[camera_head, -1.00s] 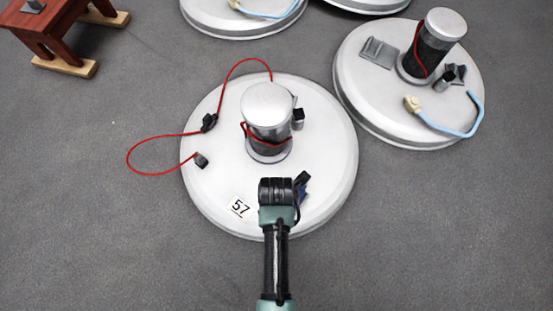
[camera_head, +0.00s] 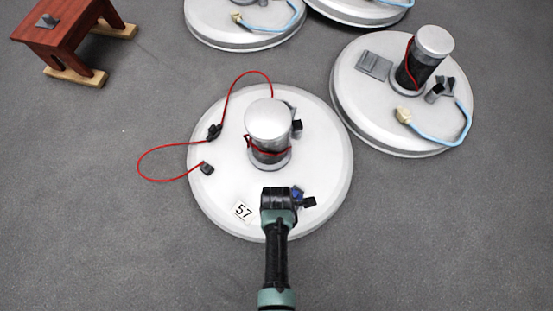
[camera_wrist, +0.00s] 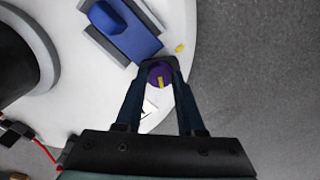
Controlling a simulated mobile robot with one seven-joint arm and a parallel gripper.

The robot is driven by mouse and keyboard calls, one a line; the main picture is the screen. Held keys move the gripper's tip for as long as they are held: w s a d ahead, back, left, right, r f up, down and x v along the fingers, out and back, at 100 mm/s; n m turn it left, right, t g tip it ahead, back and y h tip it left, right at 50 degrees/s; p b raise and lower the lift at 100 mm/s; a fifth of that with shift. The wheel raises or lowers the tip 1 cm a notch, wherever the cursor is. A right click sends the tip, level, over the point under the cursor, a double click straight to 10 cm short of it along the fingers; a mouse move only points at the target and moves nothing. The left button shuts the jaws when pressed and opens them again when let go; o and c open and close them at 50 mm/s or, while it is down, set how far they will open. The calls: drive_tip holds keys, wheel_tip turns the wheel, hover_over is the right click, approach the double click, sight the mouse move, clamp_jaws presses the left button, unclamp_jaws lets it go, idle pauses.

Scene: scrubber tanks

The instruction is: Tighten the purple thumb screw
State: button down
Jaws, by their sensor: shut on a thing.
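The purple thumb screw (camera_wrist: 161,76) has a round head with a yellow mark. In the wrist view it sits between the fingertips of my gripper (camera_wrist: 160,70), which is shut on it. The screw is beside a blue block (camera_wrist: 124,29) on the white round tank lid (camera_wrist: 187,18); a small yellow mark (camera_wrist: 180,47) is on the lid nearby. In the head view my arm reaches the front of the lid (camera_head: 215,130). The blue block (camera_head: 297,193) is partly visible there, right of my wrist, and the screw is hidden.
A silver-topped post (camera_head: 268,120) stands on this lid, with a red cable (camera_head: 140,162) looping off to the left. A label (camera_head: 243,211) reads 57. Another lid (camera_head: 345,85) is at upper right, and a red wooden stool (camera_head: 65,35) is at upper left.

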drive_tip(key=m+p, duration=0.3)
drive_tip(key=m, duration=0.2)
drive_tip(key=shift+r+m, duration=0.15)
drive_tip(key=shift+m, duration=0.25)
drive_tip(key=m+p, duration=0.2)
drive_tip(key=m, duration=0.4)
drive_tip(key=m+p, duration=0.1)
drive_tip(key=m, duration=0.5)
drive_tip(key=shift+m, duration=0.3)
drive_tip(key=m, duration=0.5)
drive_tip(key=shift+p, duration=0.3)
drive_tip(key=m, duration=0.6)
drive_tip(key=shift+m, duration=0.4)
drive_tip(key=m, duration=0.5)
drive_tip(key=shift+p, duration=0.35)
drive_tip(key=m, duration=0.6)
drive_tip(key=shift+d+m, duration=0.1)
drive_tip(key=shift+m, duration=0.3)
drive_tip(key=m, duration=0.5)
drive_tip(key=shift+p, duration=0.3)
drive_tip(key=shift+m, duration=0.4)
